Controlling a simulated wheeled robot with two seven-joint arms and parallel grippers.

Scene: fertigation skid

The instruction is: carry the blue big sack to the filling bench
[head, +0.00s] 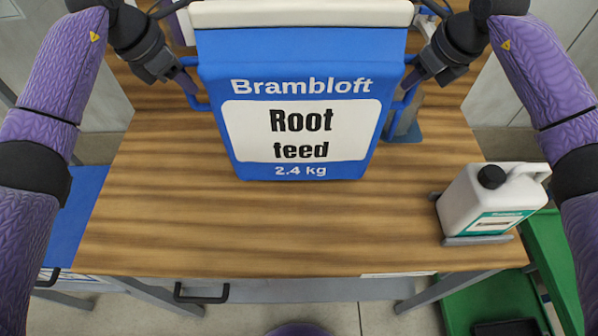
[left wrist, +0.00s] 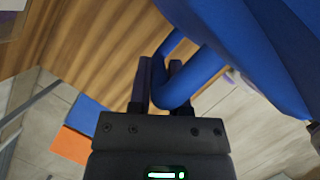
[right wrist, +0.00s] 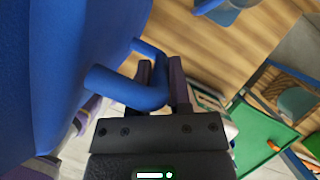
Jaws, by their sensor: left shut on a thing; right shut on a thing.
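The blue big sack (head: 300,165), labelled "Brambloft Root feed 2.4 kg" with a pale top band, is upright between my two grippers in the head view. My left gripper (head: 188,84) is shut on the sack's left handle, a blue loop that also shows between the fingers in the left wrist view (left wrist: 172,90). My right gripper (head: 412,80) is shut on the right handle, which shows in the right wrist view (right wrist: 150,92). The sack is over a wood-topped bench (head: 250,235). I cannot tell whether its bottom touches the top.
A white canister (head: 470,205) with a black cap stands in a grey holder at the bench's right. A green container (head: 490,300) is at the lower right, and a blue surface (head: 75,225) is at the left. Partly hidden items are behind the sack.

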